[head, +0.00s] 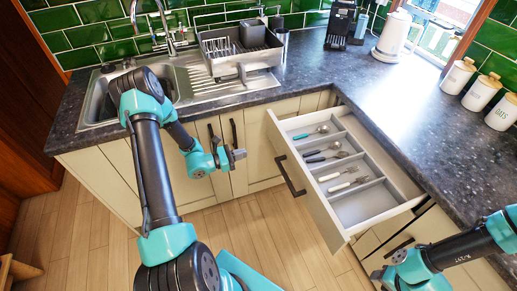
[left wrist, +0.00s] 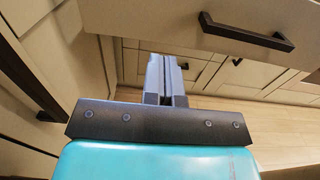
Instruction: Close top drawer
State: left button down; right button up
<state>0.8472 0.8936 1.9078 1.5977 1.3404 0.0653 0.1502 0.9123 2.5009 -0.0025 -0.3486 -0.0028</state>
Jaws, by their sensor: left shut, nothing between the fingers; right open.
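The top drawer (head: 335,213) is pulled well out from the right-hand cabinet run. Its cream front carries a dark bar handle (head: 291,176), facing left. A grey divided tray in it holds several spoons and forks. My left gripper (head: 240,155) is shut and empty, left of the drawer front and apart from it. In the left wrist view its fingers (left wrist: 167,80) are together, with a cream front and a dark handle (left wrist: 247,32) above. My right gripper (head: 378,274) is open, low beside the cabinet below the drawer, and only partly visible.
The dark worktop (head: 400,112) runs above the drawer, with a white kettle (head: 396,38) and white canisters (head: 482,92). The sink (head: 180,80) and a dish rack (head: 240,50) are at the back left. The wooden floor (head: 255,235) left of the drawer is clear.

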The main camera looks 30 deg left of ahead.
aim_at(278, 143)
pick_arm(q)
jog(key=x, duration=1.3)
jog(key=shift+w+d, duration=0.15)
jog(key=shift+d, duration=0.1)
jog(key=shift+w, duration=0.15)
